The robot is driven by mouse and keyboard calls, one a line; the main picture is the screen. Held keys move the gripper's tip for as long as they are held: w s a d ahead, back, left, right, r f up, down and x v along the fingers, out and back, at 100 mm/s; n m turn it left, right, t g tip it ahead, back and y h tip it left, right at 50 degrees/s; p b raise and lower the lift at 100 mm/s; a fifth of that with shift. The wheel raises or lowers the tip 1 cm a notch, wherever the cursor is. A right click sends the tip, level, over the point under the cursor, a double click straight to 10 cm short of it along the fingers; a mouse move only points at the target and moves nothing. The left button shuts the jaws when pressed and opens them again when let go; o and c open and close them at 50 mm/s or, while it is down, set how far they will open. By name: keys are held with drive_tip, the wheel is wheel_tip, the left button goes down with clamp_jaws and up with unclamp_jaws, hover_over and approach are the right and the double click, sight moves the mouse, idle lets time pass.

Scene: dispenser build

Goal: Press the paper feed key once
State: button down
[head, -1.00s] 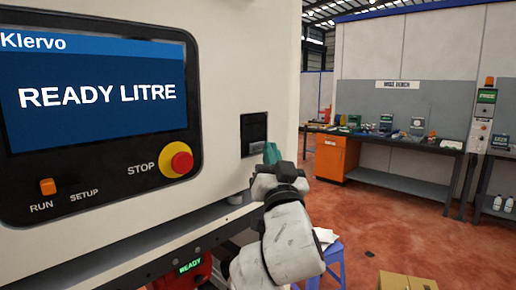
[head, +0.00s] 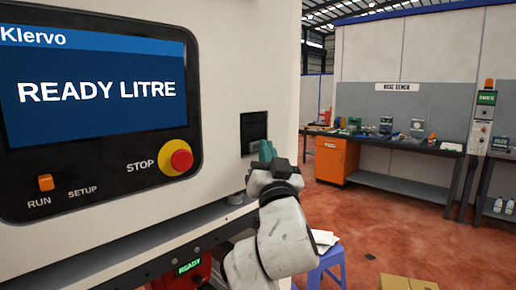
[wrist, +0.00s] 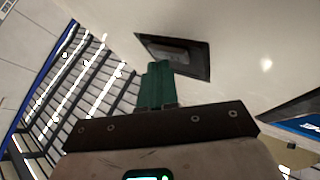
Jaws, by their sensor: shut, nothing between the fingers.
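A small dark recessed panel (head: 254,131) is set in the pale machine front, right of the screen console. In the wrist view it is a dark plate (wrist: 196,58) with a greyish raised part (wrist: 172,53) in it. No lettering can be read there, so I cannot tell for sure that this is the paper feed key. My gripper (head: 267,150) has green fingers, shut and empty, just below and right of the panel. In the wrist view the fingertips (wrist: 158,68) overlap the plate's lower left edge. I cannot tell whether they touch it.
The console has a screen reading READY LITRE (head: 97,92), a red STOP button (head: 181,159) and an orange RUN switch (head: 46,183). A ledge (head: 180,222) runs below. A blue stool (head: 328,262) and a cardboard box (head: 407,283) stand at lower right. Workbenches stand at the back.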

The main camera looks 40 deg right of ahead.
drive_tip(key=shift+w, duration=0.25)
drive_tip(key=shift+s, duration=0.15)
idle(0.5)
drive_tip(key=shift+s, duration=0.65)
drive_tip(key=s+p, duration=0.1)
drive_tip(key=s, duration=0.4)
drive_tip(key=shift+d+p, duration=0.1)
drive_tip(key=shift+p, duration=0.2)
idle(0.7)
